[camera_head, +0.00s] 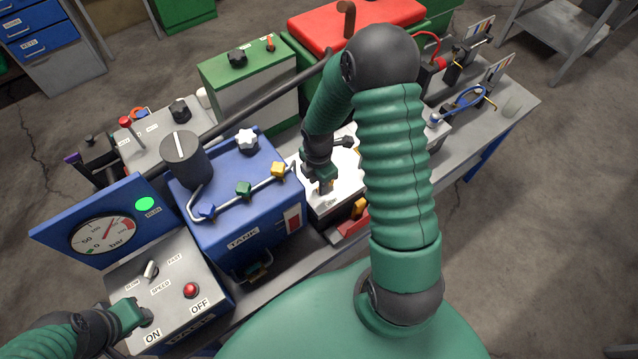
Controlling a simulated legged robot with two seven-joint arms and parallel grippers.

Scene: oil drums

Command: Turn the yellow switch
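A small yellow knob (278,169) sits at the right end of the pipe on top of the blue tank (240,225). A green knob (244,188) and a blue knob (207,211) sit further left on the same pipe. My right gripper (326,187) points down just right of the yellow knob, over a white panel, apart from the knob. Whether its fingers are open or shut is too small to tell. My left gripper (146,318) is at the grey control box, by the ON label, and covers whatever is there. Its fingers are hidden.
The grey box (190,262) carries a red OFF button (191,290) and a small lever (150,270). A pressure gauge (103,234) stands behind it. A dark bar (270,90) crosses behind the tank. A yellow and red item (353,224) lies below my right gripper.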

